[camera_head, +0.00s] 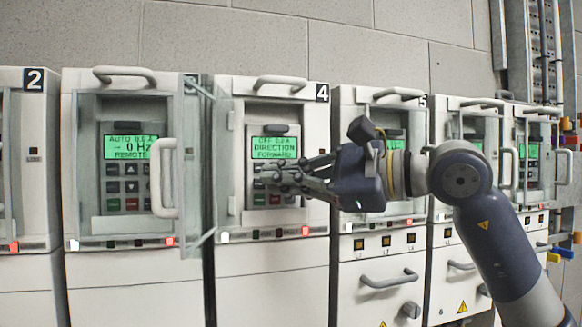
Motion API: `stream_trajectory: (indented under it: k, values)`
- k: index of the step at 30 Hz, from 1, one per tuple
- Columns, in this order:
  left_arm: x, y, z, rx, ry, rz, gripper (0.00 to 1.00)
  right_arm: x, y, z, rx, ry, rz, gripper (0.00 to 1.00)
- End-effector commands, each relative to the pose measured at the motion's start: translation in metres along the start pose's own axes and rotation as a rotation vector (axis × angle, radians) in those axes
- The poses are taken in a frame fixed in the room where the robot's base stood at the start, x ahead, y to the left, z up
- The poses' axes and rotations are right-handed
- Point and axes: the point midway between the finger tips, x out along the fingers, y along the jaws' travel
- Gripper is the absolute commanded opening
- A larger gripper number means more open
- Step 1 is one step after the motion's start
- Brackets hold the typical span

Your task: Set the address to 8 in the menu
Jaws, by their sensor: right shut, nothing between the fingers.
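The drive marked 4 (270,95) stands in the middle of the row. Its green screen (273,147) reads "OFF 0.0 A", "DIRECTION", "FORWARD". My right gripper (264,178) reaches in from the right and is shut and empty. Its fingertips are in front of the upper keys; I cannot tell whether they touch a key. My left gripper is not in view.
A clear door (200,160) stands open at the left of drive 4. The drive to its left has a screen (131,147) reading "AUTO", "0 Hz", "REMOTE" and a door handle (164,178). The drive marked 5 (345,105) stands behind my right arm.

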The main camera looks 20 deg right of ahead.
Motion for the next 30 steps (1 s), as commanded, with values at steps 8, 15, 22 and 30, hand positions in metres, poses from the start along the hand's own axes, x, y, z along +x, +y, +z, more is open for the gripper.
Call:
stream_trajectory:
  k: [8, 15, 22, 30]
  values:
    - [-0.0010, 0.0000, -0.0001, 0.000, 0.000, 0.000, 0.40, 0.0019, -0.0013, -0.0012, 0.000, 0.000, 0.000, 0.00]
    - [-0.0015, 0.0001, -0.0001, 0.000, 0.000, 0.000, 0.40, 0.0025, -0.0019, -0.0015, 0.001, 0.000, 0.000, 0.00]
    - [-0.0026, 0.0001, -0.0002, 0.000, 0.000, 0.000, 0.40, 0.0043, -0.0035, -0.0028, 0.001, -0.001, 0.000, 0.00]
    - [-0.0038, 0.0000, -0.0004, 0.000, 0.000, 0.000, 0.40, 0.0066, -0.0052, -0.0044, 0.002, -0.001, 0.000, 0.00]
